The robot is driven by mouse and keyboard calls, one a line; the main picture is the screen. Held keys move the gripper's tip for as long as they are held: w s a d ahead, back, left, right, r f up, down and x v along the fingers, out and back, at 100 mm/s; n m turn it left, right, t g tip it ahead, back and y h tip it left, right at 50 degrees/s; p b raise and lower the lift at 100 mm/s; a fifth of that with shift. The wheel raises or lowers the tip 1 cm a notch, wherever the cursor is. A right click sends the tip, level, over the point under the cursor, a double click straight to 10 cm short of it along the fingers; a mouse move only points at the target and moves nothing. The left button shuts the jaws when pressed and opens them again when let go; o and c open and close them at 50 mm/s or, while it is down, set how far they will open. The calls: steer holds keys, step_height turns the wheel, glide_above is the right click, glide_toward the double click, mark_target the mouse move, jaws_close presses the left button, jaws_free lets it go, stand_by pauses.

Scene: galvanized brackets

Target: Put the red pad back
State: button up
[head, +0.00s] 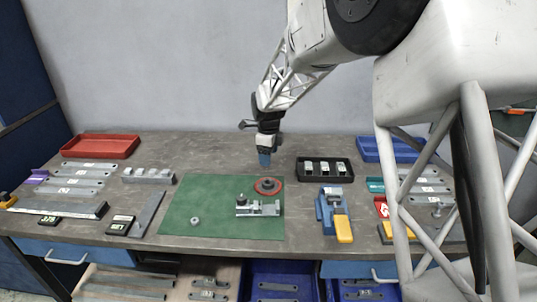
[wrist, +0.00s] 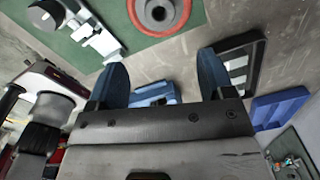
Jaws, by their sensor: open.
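A round red pad (head: 279,190) lies at the upper right edge of the green mat (head: 185,213), with a dark grey round part (head: 267,183) at its centre. In the wrist view the red pad (wrist: 135,14) is at the top edge, partly cut off, with the grey ring inside it. My gripper (head: 264,160) hangs above and just behind the pad, pointing down. Its blue fingers (wrist: 161,78) are wide apart with nothing between them. A smaller red item with a white mark (head: 382,208) lies at the right; I cannot tell what it is.
A grey metal fixture (head: 258,209) and a small ring (head: 194,221) are on the mat. A black tray (head: 301,170) with pale blocks and a blue-and-yellow tool (head: 343,229) are to the right. Red (head: 107,146) and blue (head: 372,155) bins stand at the back.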

stand_by(0.3)
steer(key=s+d+r+n+t, duration=0.1)
steer(key=s+d+r+n, duration=0.5)
steer(key=s, duration=0.4)
steer(key=s+d+r+n, duration=0.3)
steer(key=s+d+r, duration=0.4)
steer(key=s, duration=0.2)
steer(key=s+d+n, duration=0.3)
steer(key=s+n, duration=0.1)
steer(key=s, duration=0.5)
steer(key=s+d+n+t, duration=0.1)
steer(key=s+d+n, duration=0.2)
steer(key=s, duration=0.6)
steer(key=s+d+n, duration=0.3)
steer(key=s+n, duration=0.1)
steer(key=s, duration=0.5)
steer(key=shift+s+d+n, duration=0.15)
steer(key=shift+s+n, duration=0.05)
steer(key=shift+n, duration=0.2)
